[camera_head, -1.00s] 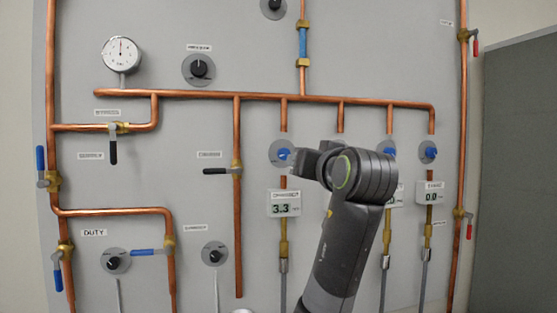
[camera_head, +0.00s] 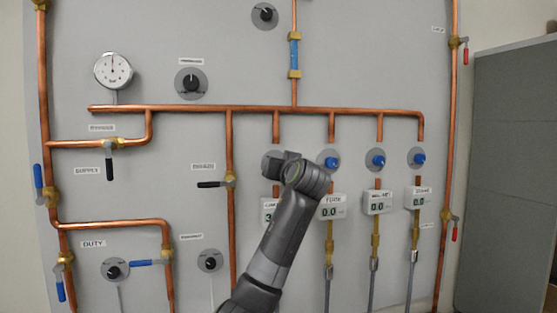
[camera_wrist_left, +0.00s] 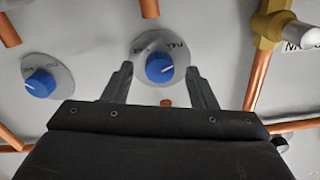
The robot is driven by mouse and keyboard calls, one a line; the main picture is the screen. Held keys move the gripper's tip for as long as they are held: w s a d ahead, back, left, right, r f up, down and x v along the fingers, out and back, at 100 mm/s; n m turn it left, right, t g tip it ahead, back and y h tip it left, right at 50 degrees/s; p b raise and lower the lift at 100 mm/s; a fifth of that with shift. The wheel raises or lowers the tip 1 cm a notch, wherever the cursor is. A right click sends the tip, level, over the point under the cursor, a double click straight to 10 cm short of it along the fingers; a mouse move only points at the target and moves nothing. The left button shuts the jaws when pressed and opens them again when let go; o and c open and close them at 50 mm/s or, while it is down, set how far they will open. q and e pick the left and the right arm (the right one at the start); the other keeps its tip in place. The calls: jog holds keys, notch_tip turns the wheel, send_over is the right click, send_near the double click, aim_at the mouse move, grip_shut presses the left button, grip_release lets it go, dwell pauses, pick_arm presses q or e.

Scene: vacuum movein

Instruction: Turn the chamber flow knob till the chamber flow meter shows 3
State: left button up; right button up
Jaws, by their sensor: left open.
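The chamber flow meter (camera_head: 267,211) is a small white display on the leftmost of the flow lines. My arm covers most of it; only a leading 3 shows. The blue chamber flow knob (camera_wrist_left: 159,68), on a round grey plate, is hidden behind my gripper in the head view. In the left wrist view it sits between the two fingertips of my left gripper (camera_wrist_left: 161,75). The fingers are spread with a gap on each side of the knob. The left gripper also shows in the head view (camera_head: 273,165), in front of the panel. My right gripper is not in view.
Other blue knobs (camera_head: 331,162) stand in a row to the right, above meters (camera_head: 333,206) reading 0.0. A black-handled valve (camera_head: 214,184) is left of my gripper. A copper manifold (camera_head: 200,108) runs above.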

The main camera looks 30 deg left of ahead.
pick_arm(q)
jog(key=shift+w+a, duration=0.3)
jog(key=shift+a, duration=0.05)
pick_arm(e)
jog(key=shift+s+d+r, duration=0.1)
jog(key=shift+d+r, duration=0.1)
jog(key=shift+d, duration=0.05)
pick_arm(q)
jog(key=shift+c, duration=0.2)
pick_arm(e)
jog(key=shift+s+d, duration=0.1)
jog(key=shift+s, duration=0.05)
pick_arm(q)
jog(key=c, duration=0.9)
jog(key=shift+m+p, duration=0.45)
jog(key=shift+m, duration=1.75)
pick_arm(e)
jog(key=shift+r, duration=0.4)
pick_arm(q)
jog(key=o, duration=0.9)
jog(key=shift+o, duration=0.2)
jog(key=shift+d, duration=0.1)
